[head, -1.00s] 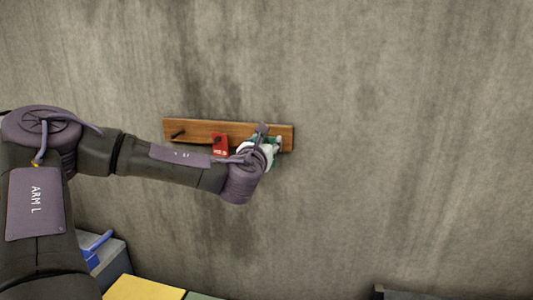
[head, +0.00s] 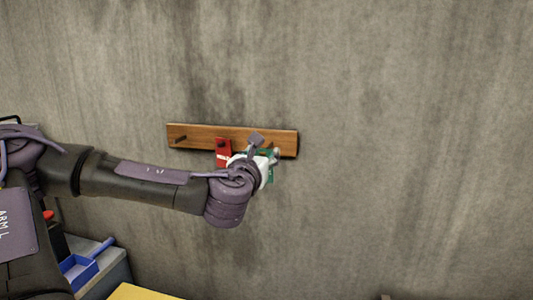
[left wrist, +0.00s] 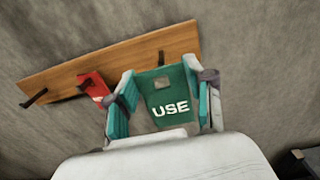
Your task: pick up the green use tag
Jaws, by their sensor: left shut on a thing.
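The green use tag (left wrist: 167,97) is between the two fingers of my left gripper (left wrist: 165,100) in the left wrist view, with the word USE facing the camera. The fingers are shut on its sides. In the head view the tag (head: 271,177) shows only in part behind my left gripper (head: 270,160), just in front of the right part of the wooden peg board (head: 200,131). I cannot tell whether the tag still touches its peg. My right gripper is in neither view.
A red tag (head: 223,152) hangs on the board just left of my left gripper, and it also shows in the left wrist view (left wrist: 95,88). The board's left peg (head: 180,139) is bare. A blue tray (head: 82,271) and a yellow surface (head: 135,292) lie below.

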